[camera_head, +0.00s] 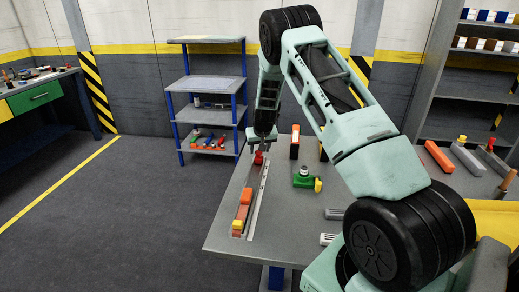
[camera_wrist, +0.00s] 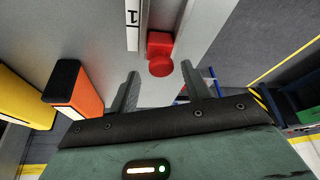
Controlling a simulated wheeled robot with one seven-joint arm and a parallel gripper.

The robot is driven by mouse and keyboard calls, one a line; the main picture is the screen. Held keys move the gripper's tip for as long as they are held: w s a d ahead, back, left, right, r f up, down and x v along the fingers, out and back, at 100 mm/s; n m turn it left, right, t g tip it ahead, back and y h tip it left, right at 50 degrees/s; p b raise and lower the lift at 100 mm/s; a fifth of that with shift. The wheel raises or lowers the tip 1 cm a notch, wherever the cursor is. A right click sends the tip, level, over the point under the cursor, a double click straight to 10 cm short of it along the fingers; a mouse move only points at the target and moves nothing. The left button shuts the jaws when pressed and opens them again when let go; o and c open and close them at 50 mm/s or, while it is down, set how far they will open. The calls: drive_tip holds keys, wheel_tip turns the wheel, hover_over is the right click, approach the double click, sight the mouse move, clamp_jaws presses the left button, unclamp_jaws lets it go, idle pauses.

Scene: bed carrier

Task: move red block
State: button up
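The red block (camera_head: 258,158) with a round red knob stands at the far end of a narrow pale rail (camera_head: 256,205) on the grey table. In the wrist view the red block (camera_wrist: 160,42) is beside the end of a white strip marked "1" (camera_wrist: 133,20). My gripper (camera_head: 262,143) is just above the block, pointing down. In the wrist view my gripper (camera_wrist: 161,78) is open, with its two fingers spread to either side of the knob. No contact between fingers and block shows.
Orange and yellow blocks (camera_head: 243,208) sit at the rail's near end. A black-topped orange block (camera_wrist: 75,92) is left of my fingers in the wrist view. A green part (camera_head: 303,181) lies mid-table. A blue-framed shelf (camera_head: 208,85) stands behind; floor at left is clear.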

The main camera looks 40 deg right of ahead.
drive_tip(key=b+v, duration=0.2)
drive_tip(key=v, duration=1.5)
drive_tip(key=shift+r, duration=0.15)
drive_tip(key=shift+a, duration=0.1)
drive_tip(key=s+a+r+n+g+y, duration=0.1)
drive_tip(key=s+a+n+y, duration=0.3)
drive_tip(key=a, duration=1.2)
drive_tip(key=s+a+r+n+g, duration=0.15)
drive_tip(key=s+a, duration=0.45)
drive_tip(key=a, duration=1)
drive_tip(key=s+a+n, duration=0.4)
drive_tip(key=s+a, duration=0.1)
drive_tip(key=s, duration=0.7)
drive_tip(key=s+a+f+n+g+h, duration=0.1)
drive_tip(key=s+a+n, duration=0.3)
drive_tip(key=s, duration=0.8)
drive_tip(key=shift+s+a+f, duration=0.3)
drive_tip(key=shift+a, duration=0.4)
